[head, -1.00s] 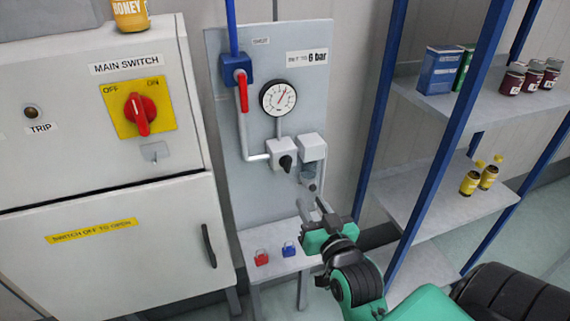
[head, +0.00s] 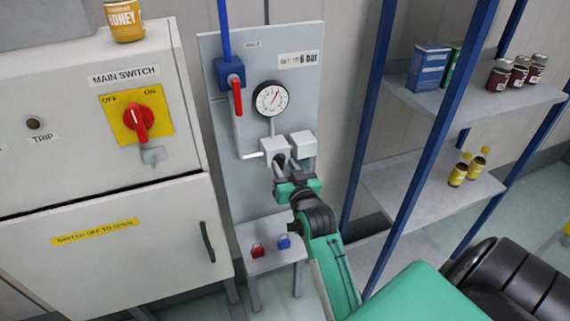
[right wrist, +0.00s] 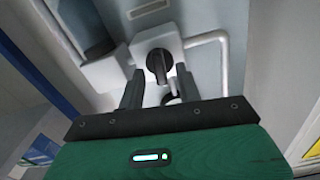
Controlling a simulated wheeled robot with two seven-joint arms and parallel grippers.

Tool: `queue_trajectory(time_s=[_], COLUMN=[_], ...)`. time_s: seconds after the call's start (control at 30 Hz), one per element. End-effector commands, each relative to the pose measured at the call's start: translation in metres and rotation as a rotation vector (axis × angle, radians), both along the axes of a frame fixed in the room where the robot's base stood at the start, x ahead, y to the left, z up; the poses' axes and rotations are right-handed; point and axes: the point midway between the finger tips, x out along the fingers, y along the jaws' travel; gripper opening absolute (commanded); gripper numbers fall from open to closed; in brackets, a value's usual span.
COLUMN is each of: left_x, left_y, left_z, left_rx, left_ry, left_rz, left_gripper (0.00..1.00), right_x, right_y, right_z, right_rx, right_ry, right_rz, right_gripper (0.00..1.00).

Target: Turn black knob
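The black knob (head: 280,159) sits on the front of a white regulator box (head: 270,146) on the grey wall panel. In the right wrist view the knob (right wrist: 158,62) shows just ahead of my right gripper (right wrist: 160,88), roughly centred in the gap between the fingers. My right gripper (head: 287,172) is open, its two dark fingers apart on either side of the knob's line. I cannot tell whether the fingers touch it. In the head view the gripper partly hides the knob. My left gripper is not in view.
A round gauge (head: 271,98) and a red lever (head: 237,95) are above the knob. A second white box (head: 302,145) is close at its right. A blue-posted rack (head: 420,186) stands at the right.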

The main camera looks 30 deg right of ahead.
Motion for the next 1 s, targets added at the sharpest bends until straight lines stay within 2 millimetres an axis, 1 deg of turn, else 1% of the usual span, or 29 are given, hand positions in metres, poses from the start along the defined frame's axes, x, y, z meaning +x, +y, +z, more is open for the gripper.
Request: queue_trajectory(time_s=[0.1,0.3,0.33,0.5,0.67,0.8,1.0], left_x=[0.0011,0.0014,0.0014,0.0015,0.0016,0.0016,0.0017], left_y=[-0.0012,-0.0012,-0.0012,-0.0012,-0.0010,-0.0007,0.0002], left_z=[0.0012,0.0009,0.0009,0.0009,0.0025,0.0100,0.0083], left_rx=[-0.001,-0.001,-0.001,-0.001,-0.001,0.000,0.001], left_ry=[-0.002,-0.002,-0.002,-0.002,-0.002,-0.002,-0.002], left_rz=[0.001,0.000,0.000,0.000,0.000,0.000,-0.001], left_gripper=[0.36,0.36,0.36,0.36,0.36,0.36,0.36], right_x=[0.0034,0.0035,0.0035,0.0033,0.0032,0.0031,0.0033], right_y=[-0.0010,-0.0009,-0.0009,-0.0008,-0.0008,-0.0003,-0.0001], right_z=[0.0003,0.0000,0.0000,-0.0001,0.0006,0.0019,-0.0002], right_rx=[0.000,0.000,0.000,0.000,-0.010,-0.089,-0.103], right_ry=[-0.001,-0.001,-0.001,-0.001,0.002,0.021,0.025], right_rz=[0.000,0.000,0.000,0.000,0.000,0.001,0.000], right_gripper=[0.35,0.35,0.33,0.00,0.00,0.00,0.00])
